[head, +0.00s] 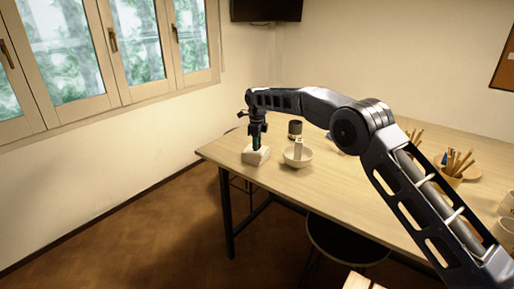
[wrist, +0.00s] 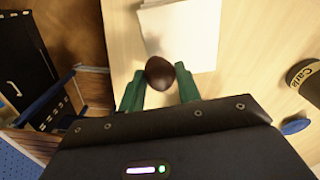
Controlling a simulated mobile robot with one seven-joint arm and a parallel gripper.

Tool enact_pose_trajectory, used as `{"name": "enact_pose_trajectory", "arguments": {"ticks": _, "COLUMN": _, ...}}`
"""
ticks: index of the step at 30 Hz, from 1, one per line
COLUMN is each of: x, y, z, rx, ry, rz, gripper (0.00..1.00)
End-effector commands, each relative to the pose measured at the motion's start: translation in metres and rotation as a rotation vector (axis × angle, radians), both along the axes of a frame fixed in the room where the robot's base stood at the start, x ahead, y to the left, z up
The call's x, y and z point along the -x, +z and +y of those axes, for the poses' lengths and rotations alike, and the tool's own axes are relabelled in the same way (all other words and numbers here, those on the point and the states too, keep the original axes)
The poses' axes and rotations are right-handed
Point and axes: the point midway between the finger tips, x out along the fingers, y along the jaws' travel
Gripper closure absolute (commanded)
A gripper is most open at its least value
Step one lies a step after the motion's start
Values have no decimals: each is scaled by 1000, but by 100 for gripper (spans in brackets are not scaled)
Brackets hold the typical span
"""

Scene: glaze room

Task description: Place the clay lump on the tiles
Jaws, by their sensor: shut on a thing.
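The clay lump (wrist: 160,73) is dark brown and rounded. My gripper (wrist: 159,84) is shut on it, with a green finger on each side. The tiles (wrist: 185,35) are a pale, flat, square stack on the table, and the lump overlaps their near edge in the wrist view. In the head view the tiles (head: 255,158) lie near the table's left corner, and my gripper (head: 257,149) points straight down at them. The lump is too small or hidden to make out there. I cannot tell whether it touches the tiles.
A dark jar (head: 295,129) stands behind; a labelled dark jar (wrist: 304,78) shows at the wrist view's right. Brush pots (head: 453,166) stand farther right. The table edge is close by.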

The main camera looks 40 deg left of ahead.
Motion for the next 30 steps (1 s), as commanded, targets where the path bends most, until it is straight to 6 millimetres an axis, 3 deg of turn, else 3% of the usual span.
{"name": "enact_pose_trajectory", "arguments": {"ticks": 4, "x": 0, "y": -18, "z": 0, "rx": 0, "ry": 0, "rz": 0, "gripper": 89}}
{"name": "enact_pose_trajectory", "arguments": {"ticks": 16, "x": 0, "y": -23, "z": 0, "rx": 0, "ry": 0, "rz": 0, "gripper": 89}}
{"name": "enact_pose_trajectory", "arguments": {"ticks": 17, "x": 0, "y": -23, "z": 0, "rx": 0, "ry": 0, "rz": 0, "gripper": 65}}
{"name": "enact_pose_trajectory", "arguments": {"ticks": 20, "x": 0, "y": -23, "z": 0, "rx": 0, "ry": 0, "rz": 0, "gripper": 45}}
{"name": "enact_pose_trajectory", "arguments": {"ticks": 30, "x": 0, "y": -20, "z": 0, "rx": -1, "ry": 0, "rz": -1, "gripper": 45}}
